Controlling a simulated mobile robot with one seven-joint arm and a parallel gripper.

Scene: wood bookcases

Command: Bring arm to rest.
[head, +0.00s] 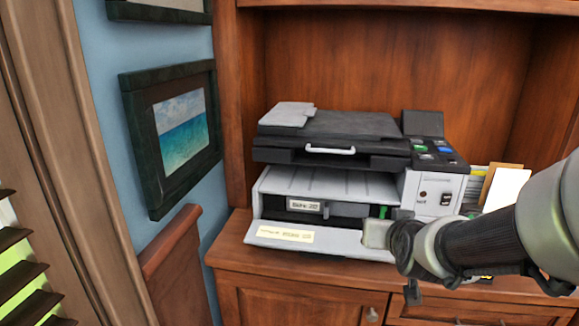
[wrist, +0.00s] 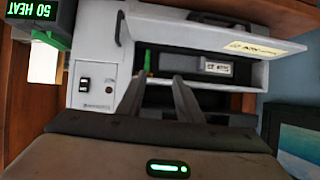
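My arm reaches in from the right in the head view. My gripper (head: 376,234) is at the front of a grey and black printer (head: 330,185), by the right end of its lowered front flap (head: 300,238). In the wrist view, the two dark fingers of my gripper (wrist: 159,78) stand apart with a gap between them, and I see nothing held. They point toward the printer's open front (wrist: 160,100). I cannot tell whether the fingers touch the flap.
The printer stands on a wooden cabinet (head: 350,278) inside a bookcase (head: 380,60). Papers (head: 505,187) stand right of the printer, near my arm. A framed sea picture (head: 180,130) hangs on the left wall. A wooden chair back (head: 170,250) is at the lower left.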

